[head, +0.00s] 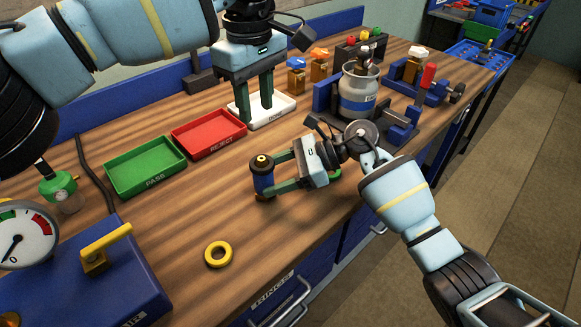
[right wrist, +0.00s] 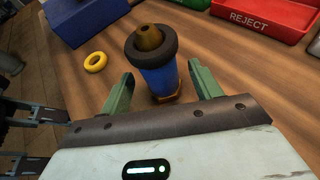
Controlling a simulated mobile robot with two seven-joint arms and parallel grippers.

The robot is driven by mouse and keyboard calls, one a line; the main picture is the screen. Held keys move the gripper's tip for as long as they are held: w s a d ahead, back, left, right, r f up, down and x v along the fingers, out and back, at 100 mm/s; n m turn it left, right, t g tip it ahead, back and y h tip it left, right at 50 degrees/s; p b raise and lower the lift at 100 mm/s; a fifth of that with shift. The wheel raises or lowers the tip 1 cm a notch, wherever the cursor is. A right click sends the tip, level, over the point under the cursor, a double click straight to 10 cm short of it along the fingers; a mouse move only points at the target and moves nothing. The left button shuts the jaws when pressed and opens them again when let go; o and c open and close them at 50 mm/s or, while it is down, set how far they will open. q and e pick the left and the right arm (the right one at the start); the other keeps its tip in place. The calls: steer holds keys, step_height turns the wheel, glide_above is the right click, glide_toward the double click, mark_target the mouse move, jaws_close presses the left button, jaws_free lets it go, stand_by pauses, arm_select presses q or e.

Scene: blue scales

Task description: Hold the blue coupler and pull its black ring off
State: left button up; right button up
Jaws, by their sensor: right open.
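The blue coupler (head: 263,184) stands upright on the wooden bench, with a brass tip. Its black ring (head: 261,162) sits around the top; in the right wrist view the ring (right wrist: 150,44) is around the coupler's upper end, above the blue body (right wrist: 158,78). My right gripper (head: 273,174) is open, low over the bench, with one green finger on each side of the coupler; in the right wrist view a gap shows beside the fingers (right wrist: 162,85). My left gripper (head: 255,113) points down over the white tray, its fingers apart and nothing seen between them.
A green PASS tray (head: 146,188), red REJECT tray (head: 208,148) and white tray (head: 284,119) line the back. A yellow ring (head: 218,254) lies nearer the front. A blue gauge box (head: 115,275) is at left. A grey canister (head: 359,96) stands beyond my right gripper.

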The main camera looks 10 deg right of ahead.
steer(key=shift+x, duration=1.3)
steer(key=c, duration=1.2)
arm_select(q)
steer(key=o, duration=0.4)
steer(key=shift+f, duration=0.1)
steer(key=o, duration=0.3)
steer(key=shift+s+a+f+n, duration=0.1)
steer(key=shift+n, duration=0.3)
steer(key=shift+o, duration=0.2)
steer(key=shift+s+a+f+n+h, duration=0.15)
steer(key=shift+a+f+n+h, duration=0.2)
steer(key=shift+n+h, duration=0.45)
steer(key=a+n+h, duration=0.1)
steer(key=n, duration=0.2)
steer(key=a+n+h, duration=0.1)
steer(key=a+n, duration=0.1)
steer(key=n, duration=0.1)
steer(key=a+n+t, duration=0.1)
steer(key=n, duration=0.2)
steer(key=shift+s+a+n+h, duration=0.25)
steer(key=shift+s+n+h, duration=0.05)
steer(key=shift+s+h, duration=0.1)
